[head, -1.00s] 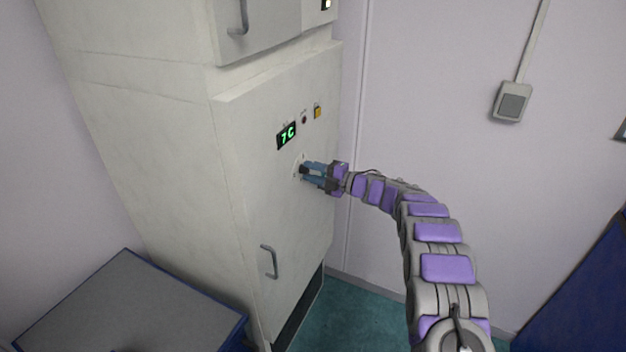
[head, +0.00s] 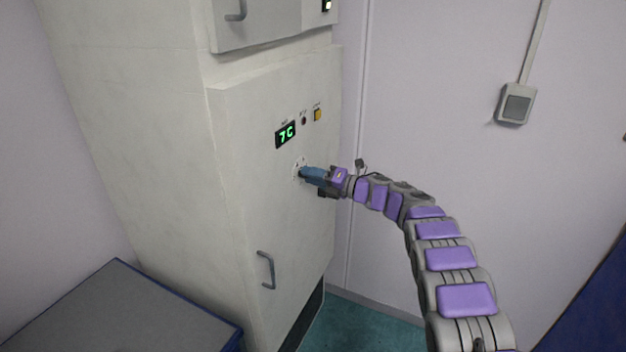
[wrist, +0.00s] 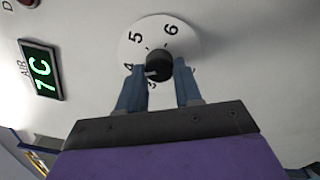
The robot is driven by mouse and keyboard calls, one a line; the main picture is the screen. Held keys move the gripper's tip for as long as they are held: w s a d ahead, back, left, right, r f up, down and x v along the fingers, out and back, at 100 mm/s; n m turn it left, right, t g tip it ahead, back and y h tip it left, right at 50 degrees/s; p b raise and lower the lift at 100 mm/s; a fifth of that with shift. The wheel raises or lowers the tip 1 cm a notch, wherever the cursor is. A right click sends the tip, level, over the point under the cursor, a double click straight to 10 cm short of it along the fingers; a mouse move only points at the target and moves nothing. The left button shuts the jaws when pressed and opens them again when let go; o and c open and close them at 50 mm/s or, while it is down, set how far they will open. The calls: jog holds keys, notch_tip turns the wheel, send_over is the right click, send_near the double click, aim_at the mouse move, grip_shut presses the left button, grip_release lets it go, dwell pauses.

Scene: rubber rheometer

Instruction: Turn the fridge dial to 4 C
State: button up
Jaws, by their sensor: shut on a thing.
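The fridge dial is a black knob (wrist: 158,64) on a white numbered disc (wrist: 140,28) in the wrist view. The numbers 5 and 6 show clearly; 4 and 3 are partly covered by a finger. A pale mark on the knob faces the lower left, roughly towards 4 and 3; I cannot tell exactly where it points. My gripper (wrist: 159,70) is shut on the knob, one blue finger on each side. In the head view my gripper (head: 304,173) is at the fridge front, covering most of the knob. The green display (head: 286,134) reads 7 C.
A red indicator (head: 304,120) and a yellow button (head: 318,114) sit right of the display. The lower door handle (head: 266,270) sticks out below. A grey-topped table (head: 120,315) stands at the lower left.

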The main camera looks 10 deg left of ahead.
jog(key=shift+f, duration=0.2)
dwell(0.3)
jog(key=o, duration=0.8)
jog(key=shift+w, duration=0.15)
jog(key=shift+o, duration=1.2)
jog(key=shift+a+r, duration=0.1)
jog(key=p+v, duration=0.3)
jog(key=v, duration=1.4)
jog(key=shift+d, duration=0.25)
